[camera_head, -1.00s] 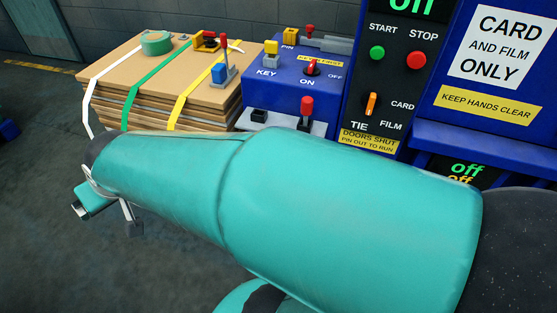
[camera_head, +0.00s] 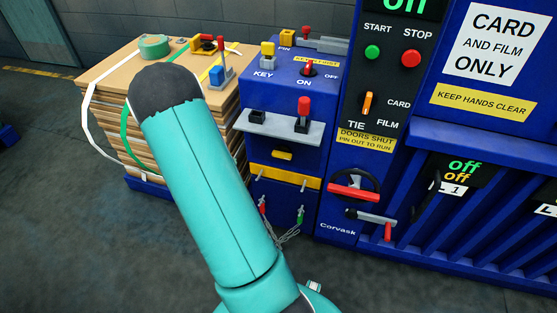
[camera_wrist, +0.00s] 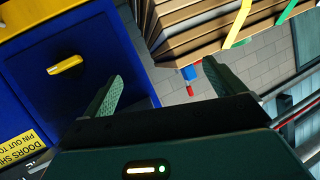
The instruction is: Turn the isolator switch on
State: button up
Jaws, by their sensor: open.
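A red switch knob (camera_head: 309,69) sits on top of the blue cabinet (camera_head: 290,95), between the words ON and OFF, below a yellow "KEY FIRST" label. Which mark it points to I cannot tell. A yellow-topped part (camera_head: 268,52) stands at the word KEY beside it. My gripper (camera_wrist: 164,70) is open and empty in the wrist view, its two green fingers wide apart. It is not visible in the head view, where my arm crosses the foreground. The wrist view shows a blue panel with a yellow handle (camera_wrist: 65,65) left of the fingers; the red knob is not visible there.
A grey shelf (camera_head: 258,126) with a red-topped lever (camera_head: 304,112) juts from the cabinet front. Strapped cardboard (camera_head: 115,72) stands left, with a tape roll (camera_head: 155,46) on top. The machine panel (camera_head: 384,85) rises right. Open floor lies left.

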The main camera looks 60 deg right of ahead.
jog(key=s+d+f+m+g+h, duration=0.1)
jog(key=s+d+f+g+h, duration=0.2)
jog(key=s+f, duration=0.35)
jog(key=h, duration=0.3)
send_near(281, 158)
jog(key=shift+m+g, duration=0.3)
jog(key=shift+g, duration=0.1)
jog(key=d, duration=0.2)
jog(key=w+d, duration=0.1)
jog(key=d, duration=0.5)
jog(key=shift+w+d+r, duration=0.25)
jog(key=shift+w, duration=0.15)
jog(key=c, duration=1)
